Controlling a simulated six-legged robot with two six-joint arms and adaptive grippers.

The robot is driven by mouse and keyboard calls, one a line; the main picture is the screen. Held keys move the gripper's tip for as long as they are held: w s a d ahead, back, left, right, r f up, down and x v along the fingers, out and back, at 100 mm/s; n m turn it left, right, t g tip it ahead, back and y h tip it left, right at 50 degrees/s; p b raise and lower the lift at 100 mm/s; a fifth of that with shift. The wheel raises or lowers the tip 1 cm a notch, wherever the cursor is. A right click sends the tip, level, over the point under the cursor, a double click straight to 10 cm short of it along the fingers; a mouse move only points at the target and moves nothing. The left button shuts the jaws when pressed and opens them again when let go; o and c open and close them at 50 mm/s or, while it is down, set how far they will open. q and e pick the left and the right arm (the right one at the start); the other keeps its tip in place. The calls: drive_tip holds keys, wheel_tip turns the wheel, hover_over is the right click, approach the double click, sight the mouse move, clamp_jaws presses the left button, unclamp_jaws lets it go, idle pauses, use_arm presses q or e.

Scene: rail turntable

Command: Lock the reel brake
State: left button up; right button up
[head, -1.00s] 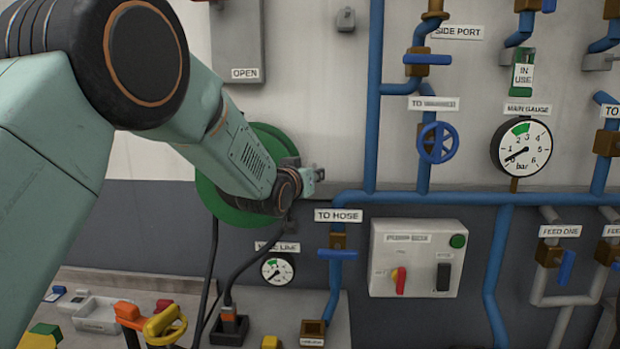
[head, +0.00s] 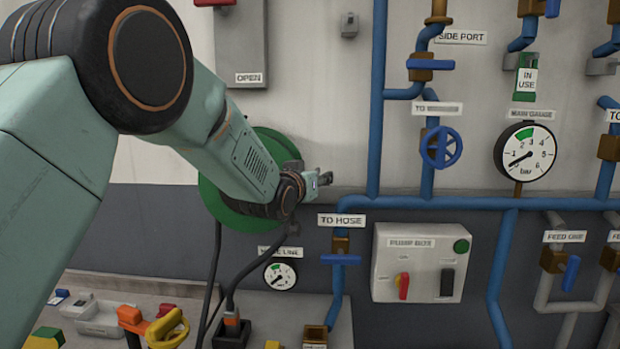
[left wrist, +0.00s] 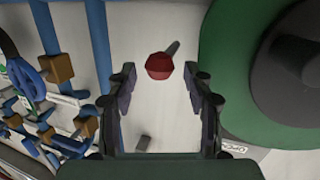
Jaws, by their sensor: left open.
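The green reel (head: 225,205) is on the wall in the head view, largely hidden behind my left arm. In the left wrist view the reel (left wrist: 228,85) fills the right side, with its dark hub (left wrist: 290,75). A red knob (left wrist: 159,66) with a short grey bar shows near the reel's edge, and I take it for the reel brake; in the head view I cannot make it out. My left gripper (head: 322,180) is open beside the reel. In the wrist view its fingers (left wrist: 160,76) stand either side of the knob, apart from it; depth is unclear.
Blue pipes (head: 375,100), a blue valve wheel (head: 441,147), a main gauge (head: 525,152) and a pump box (head: 418,265) are right of the gripper. Black hoses hang below the reel. A bench below holds a tray (head: 98,320) and a yellow wheel (head: 168,328).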

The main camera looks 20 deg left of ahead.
use_arm(q)
drive_tip(key=s+r, duration=0.1)
drive_tip(key=s, duration=1)
drive_tip(key=shift+s+a+r, duration=0.25)
drive_tip(key=shift+s, duration=0.15)
drive_tip(key=s+f+g+b, duration=0.3)
drive_tip(key=s+f, duration=0.2)
drive_tip(key=f, duration=0.8)
drive_tip(key=s+f+g+b, duration=0.2)
drive_tip(key=s+f+b, duration=0.15)
drive_tip(key=f, duration=0.85)
drive_tip(key=s+f+g+b, duration=0.25)
drive_tip(key=s+f, duration=0.35)
drive_tip(key=f, duration=0.7)
drive_tip(key=s+f+g+b, duration=0.9)
drive_tip(key=s+f+b, duration=0.2)
drive_tip(key=s+f, duration=1.9)
drive_tip(key=shift+a+f+y+b, duration=0.3)
drive_tip(key=shift+f, duration=0.1)
drive_tip(key=shift+s, duration=0.1)
